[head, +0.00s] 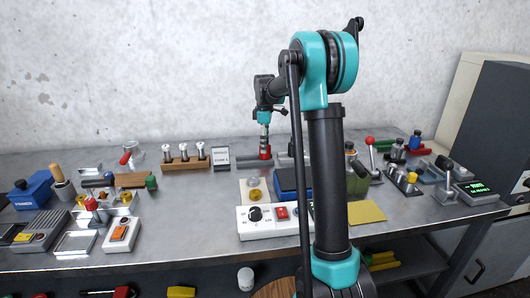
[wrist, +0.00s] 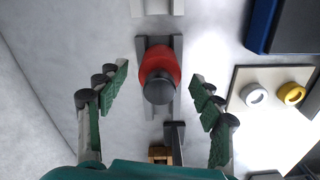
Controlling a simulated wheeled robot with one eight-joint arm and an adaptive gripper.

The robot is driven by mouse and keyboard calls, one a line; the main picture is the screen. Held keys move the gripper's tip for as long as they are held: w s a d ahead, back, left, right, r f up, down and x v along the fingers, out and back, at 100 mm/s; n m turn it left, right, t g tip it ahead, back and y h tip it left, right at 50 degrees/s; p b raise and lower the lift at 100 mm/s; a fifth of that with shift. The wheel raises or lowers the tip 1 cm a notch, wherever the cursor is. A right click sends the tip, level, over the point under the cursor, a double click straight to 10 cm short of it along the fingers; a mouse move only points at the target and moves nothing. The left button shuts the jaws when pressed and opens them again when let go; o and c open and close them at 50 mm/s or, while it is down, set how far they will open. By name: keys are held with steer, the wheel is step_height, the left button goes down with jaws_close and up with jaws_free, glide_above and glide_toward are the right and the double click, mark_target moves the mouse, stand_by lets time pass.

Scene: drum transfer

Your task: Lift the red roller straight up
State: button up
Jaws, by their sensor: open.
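The red roller (wrist: 160,66) has a dark grey end cap and rests on a grey cradle (wrist: 177,48) in the upper middle of the wrist view. In the head view the red roller (head: 265,151) shows as a small red patch at the back of the bench, partly hidden below my gripper (head: 264,142). In the wrist view my gripper (wrist: 160,85) is open, with one green-padded finger on each side of the roller. Both fingers are apart from it, with gaps at both sides. Their height relative to the roller is hard to tell.
A blue block (head: 291,182) and a pale plate (wrist: 244,78) with round pieces lie nearby. A wooden rack (head: 185,162) and a small sign (head: 220,157) stand left of the roller. A white control box (head: 270,222) stands in front. The wall is behind.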

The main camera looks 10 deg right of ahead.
steer(key=shift+f, duration=1.9)
steer(key=shift+c, duration=0.5)
jaws_close()
